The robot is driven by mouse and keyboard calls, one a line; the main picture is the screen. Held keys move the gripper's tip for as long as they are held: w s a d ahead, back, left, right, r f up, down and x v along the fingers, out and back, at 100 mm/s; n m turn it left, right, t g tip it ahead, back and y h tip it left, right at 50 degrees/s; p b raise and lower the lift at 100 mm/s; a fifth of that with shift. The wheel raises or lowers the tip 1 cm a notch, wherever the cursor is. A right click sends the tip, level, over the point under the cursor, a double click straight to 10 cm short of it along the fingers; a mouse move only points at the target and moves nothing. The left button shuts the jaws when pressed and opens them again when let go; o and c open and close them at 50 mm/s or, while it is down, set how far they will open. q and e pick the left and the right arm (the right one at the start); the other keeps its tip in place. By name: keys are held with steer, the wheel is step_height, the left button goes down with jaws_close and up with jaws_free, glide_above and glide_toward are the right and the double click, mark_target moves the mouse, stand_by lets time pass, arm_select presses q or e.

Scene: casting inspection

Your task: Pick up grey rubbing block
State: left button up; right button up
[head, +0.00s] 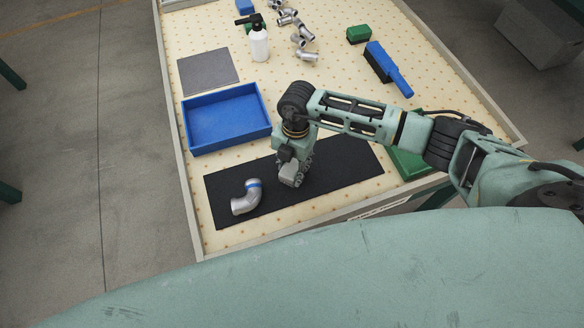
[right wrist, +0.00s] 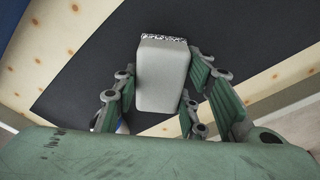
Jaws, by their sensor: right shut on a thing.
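The grey rubbing block (right wrist: 162,75) is a light grey, rounded block between the fingers of my right gripper (right wrist: 160,95) in the right wrist view. The gripper is shut on it. A dark speckled strip shows along the block's far edge. In the head view, my right gripper (head: 291,178) points down over the black mat (head: 345,160), with the lower part of the block (head: 288,182) showing at its fingertips. Whether the block touches the mat is hard to tell. My left gripper is not in view.
A metal pipe elbow (head: 245,198) with a blue band lies left on the mat. A blue tray (head: 228,117) stands behind it. A spray bottle (head: 258,42), metal fittings (head: 308,56), a blue brush (head: 388,68), a green block (head: 358,34) and a grey sheet (head: 208,71) lie further back.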

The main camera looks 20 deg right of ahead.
mark_target(294, 168)
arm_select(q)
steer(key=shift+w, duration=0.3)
arm_select(e)
steer(key=shift+r, duration=0.15)
steer(key=shift+r, duration=0.2)
steer(key=r, duration=0.1)
steer(key=r+b, duration=0.1)
steer(key=r, duration=0.1)
steer(key=shift+s+d+r+b, duration=0.25)
steer(key=shift+d+r+b, duration=0.05)
steer(key=shift+d+b, duration=0.1)
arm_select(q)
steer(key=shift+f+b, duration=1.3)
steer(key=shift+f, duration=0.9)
arm_select(e)
steer(key=shift+s+d+r, duration=1.15)
steer(key=shift+s+d, duration=0.05)
steer(key=shift+s, duration=0.15)
steer(key=shift+s+d+r, duration=1.1)
steer(key=shift+s+d, duration=0.1)
steer(key=shift+s, duration=0.15)
steer(key=shift+s+d+r, duration=1.15)
steer(key=shift+s+d, duration=0.05)
steer(key=shift+s, duration=0.15)
steer(key=o, duration=0.8)
steer(key=c, duration=0.4)
steer(key=shift+w+a, duration=0.1)
steer(key=shift+c, duration=0.2)
